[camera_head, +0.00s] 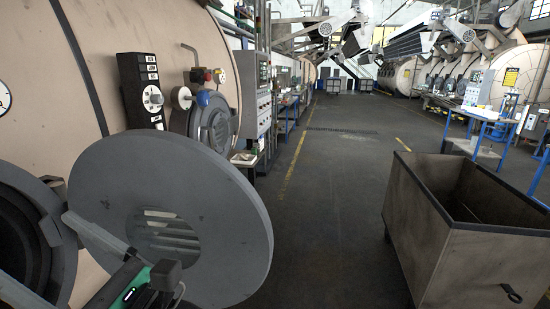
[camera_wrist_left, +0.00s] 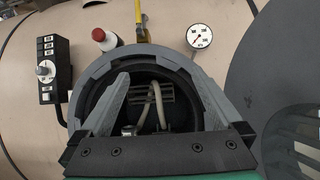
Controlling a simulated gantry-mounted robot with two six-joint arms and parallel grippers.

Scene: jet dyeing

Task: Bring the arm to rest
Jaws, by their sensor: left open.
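My left gripper (camera_head: 33,245) reaches in from the lower left of the head view. In the left wrist view its two grey fingers (camera_wrist_left: 160,85) are spread wide with nothing between them. They point at the open round port (camera_wrist_left: 163,65) of the beige dyeing vessel (camera_wrist_left: 80,20). Pale hoses (camera_wrist_left: 158,105) and a slotted plate show inside the port. The grey round door (camera_head: 215,190) stands swung open beside the port, with part of my arm in front of it. My right gripper is in neither view.
A control box with a knob (camera_head: 143,90) and a gauge (camera_wrist_left: 199,36) are on the vessel. A second, closed hatch (camera_head: 213,125) lies farther along. A grey-brown cart (camera_head: 480,250) stands at the right. The dark floor (camera_head: 340,200) between is clear.

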